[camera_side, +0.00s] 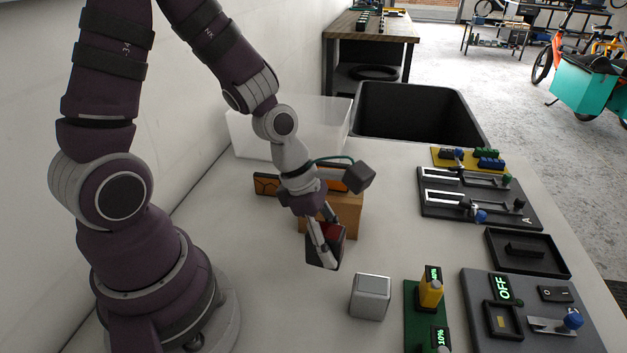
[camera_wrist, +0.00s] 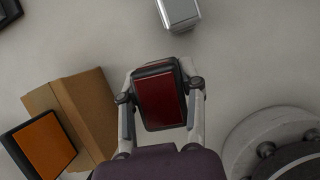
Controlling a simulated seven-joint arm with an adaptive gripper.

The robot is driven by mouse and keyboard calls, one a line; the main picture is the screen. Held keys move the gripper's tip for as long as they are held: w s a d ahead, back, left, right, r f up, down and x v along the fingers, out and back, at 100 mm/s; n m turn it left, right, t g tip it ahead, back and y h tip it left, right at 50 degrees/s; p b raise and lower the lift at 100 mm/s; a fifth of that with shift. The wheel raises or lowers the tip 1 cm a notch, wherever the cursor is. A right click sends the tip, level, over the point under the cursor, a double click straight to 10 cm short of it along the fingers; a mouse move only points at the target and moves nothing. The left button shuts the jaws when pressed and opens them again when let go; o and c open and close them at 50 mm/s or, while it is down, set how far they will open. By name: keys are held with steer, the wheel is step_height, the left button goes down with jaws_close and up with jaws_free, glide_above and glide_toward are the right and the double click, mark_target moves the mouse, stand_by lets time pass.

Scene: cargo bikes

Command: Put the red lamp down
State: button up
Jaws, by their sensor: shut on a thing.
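The red lamp (camera_wrist: 160,98) is a dark-framed block with a dull red face. My gripper (camera_wrist: 160,100) is shut on it, with one finger on each side in the wrist view. In the side view the lamp (camera_side: 334,234) hangs tilted between the fingers of my gripper (camera_side: 326,250), in front of a cardboard-brown block. The side view does not clearly show whether its lower edge touches the table.
A silver-grey cube (camera_side: 370,296) stands nearby to the right. The brown block (camera_side: 346,212) and an orange-faced panel (camera_side: 267,185) are behind. A black bin (camera_side: 420,108), a clear box (camera_side: 245,135) and several control boards stand around. Bare table (camera_side: 290,310) lies in front.

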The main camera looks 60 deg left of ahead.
mark_target(326, 230)
steer(key=shift+s+a+r, duration=0.1)
steer(key=shift+s+r, duration=0.1)
steer(key=shift+s, duration=0.05)
step_height(326, 230, up, 8)
steer(key=shift+f, duration=0.25)
steer(key=shift+a+r, duration=0.2)
steer(key=shift+r, duration=0.1)
steer(key=a+n+t+y, duration=0.2)
steer(key=a+n+y, duration=0.2)
steer(key=a+n, duration=0.95)
steer(key=s+a+n+g+y, duration=0.25)
steer(key=s+a+n, duration=0.4)
steer(key=a, duration=0.65)
steer(key=shift+m+t, duration=0.4)
steer(key=shift+t, duration=0.05)
steer(key=f, duration=0.4)
steer(key=s+f, duration=0.1)
steer(key=f, duration=0.3)
steer(key=s+f, duration=0.1)
steer(key=f, duration=0.4)
steer(key=shift+a+f, duration=0.1)
steer(key=shift+a, duration=0.2)
steer(key=shift+f, duration=0.15)
